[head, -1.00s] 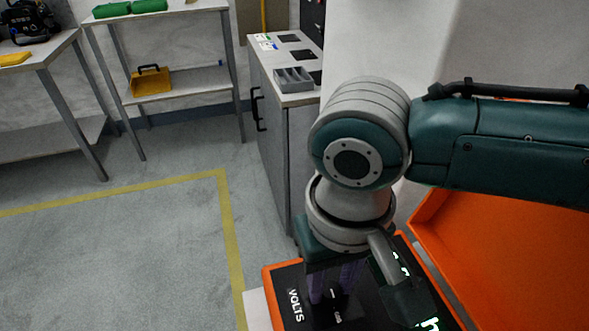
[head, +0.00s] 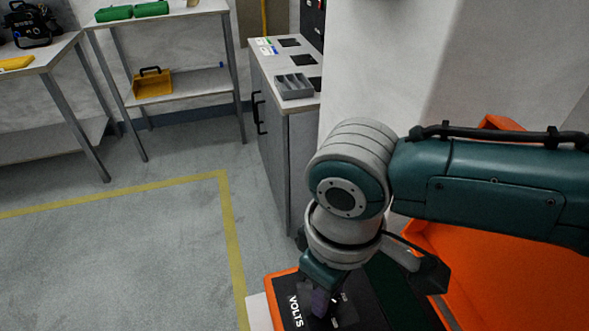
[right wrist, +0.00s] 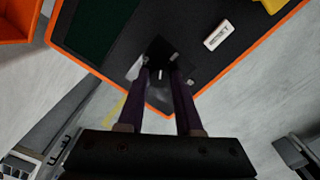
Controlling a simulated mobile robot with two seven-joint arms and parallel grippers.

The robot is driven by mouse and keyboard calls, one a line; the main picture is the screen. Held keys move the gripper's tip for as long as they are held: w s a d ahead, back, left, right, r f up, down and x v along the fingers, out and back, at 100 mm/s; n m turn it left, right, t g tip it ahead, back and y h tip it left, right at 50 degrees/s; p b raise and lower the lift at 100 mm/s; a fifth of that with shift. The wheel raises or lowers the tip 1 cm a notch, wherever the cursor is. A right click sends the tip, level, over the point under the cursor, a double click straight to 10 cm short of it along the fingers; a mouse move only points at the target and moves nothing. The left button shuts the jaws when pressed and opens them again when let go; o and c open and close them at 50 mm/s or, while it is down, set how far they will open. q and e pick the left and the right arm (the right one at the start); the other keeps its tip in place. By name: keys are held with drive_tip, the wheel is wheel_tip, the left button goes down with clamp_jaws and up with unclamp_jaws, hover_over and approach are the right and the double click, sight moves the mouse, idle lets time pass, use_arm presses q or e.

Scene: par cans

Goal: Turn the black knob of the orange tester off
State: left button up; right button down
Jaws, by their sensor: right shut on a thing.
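The orange tester (head: 277,309) shows at the bottom of the head view, with a black face lettered VOLTS and a dark green display (head: 392,290) with no lit characters visible. In the right wrist view its orange edge (right wrist: 112,80) frames the black face. My right gripper (head: 322,303) points down at the face. In the right wrist view its two purple fingers (right wrist: 160,72) are shut on the black knob (right wrist: 160,50). The fingers partly hide the knob, and its pointer is hard to read. My left gripper is not in view.
An orange bin (head: 480,285) stands right of the tester, close to my right arm. A pale wall (head: 385,70) rises behind. A grey cabinet (head: 290,150) with a grey tray (head: 294,88) is beyond. The floor at left is clear.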

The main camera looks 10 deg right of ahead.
drive_tip(key=n, duration=0.3)
drive_tip(key=shift+n+p, duration=0.3)
drive_tip(key=shift+p, duration=0.05)
drive_tip(key=n, duration=0.3)
drive_tip(key=shift+n, duration=0.3)
drive_tip(key=n, duration=0.3)
drive_tip(key=shift+n+p, duration=0.3)
drive_tip(key=shift+n, duration=0.1)
drive_tip(key=n, duration=0.3)
drive_tip(key=shift+n, duration=0.3)
drive_tip(key=n, duration=0.3)
drive_tip(key=shift+n, duration=0.3)
drive_tip(key=n+b, duration=0.1)
drive_tip(key=n, duration=0.2)
drive_tip(key=shift+n, duration=0.3)
drive_tip(key=n, duration=0.4)
drive_tip(key=shift+b, duration=0.4)
drive_tip(key=shift+n, duration=1.6)
